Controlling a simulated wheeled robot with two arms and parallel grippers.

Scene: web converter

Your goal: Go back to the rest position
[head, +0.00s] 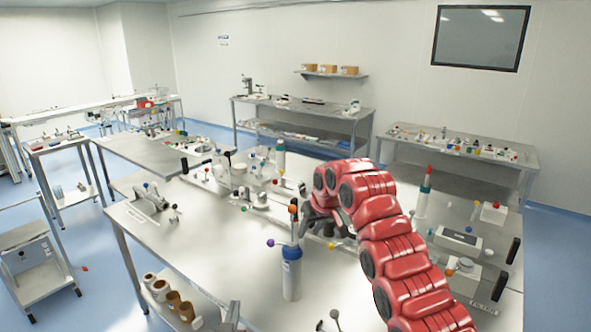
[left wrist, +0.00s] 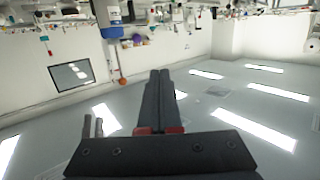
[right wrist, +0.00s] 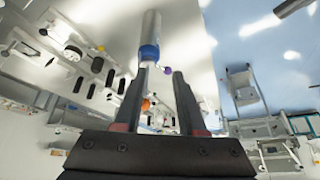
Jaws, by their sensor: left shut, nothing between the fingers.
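My right arm comes in from the lower right of the head view, red and bent, with its dark gripper (head: 322,215) above the middle of the table. In the right wrist view the right gripper (right wrist: 164,72) has its two fingers apart with nothing between them. A grey bottle with a blue band (head: 291,272) stands just in front of it; it also shows beyond the left finger (right wrist: 150,32). My left gripper (left wrist: 159,73) shows in the left wrist view with both fingers together and empty. That view is upside down, with ceiling lights low in the picture.
The table's left front is mostly clear.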

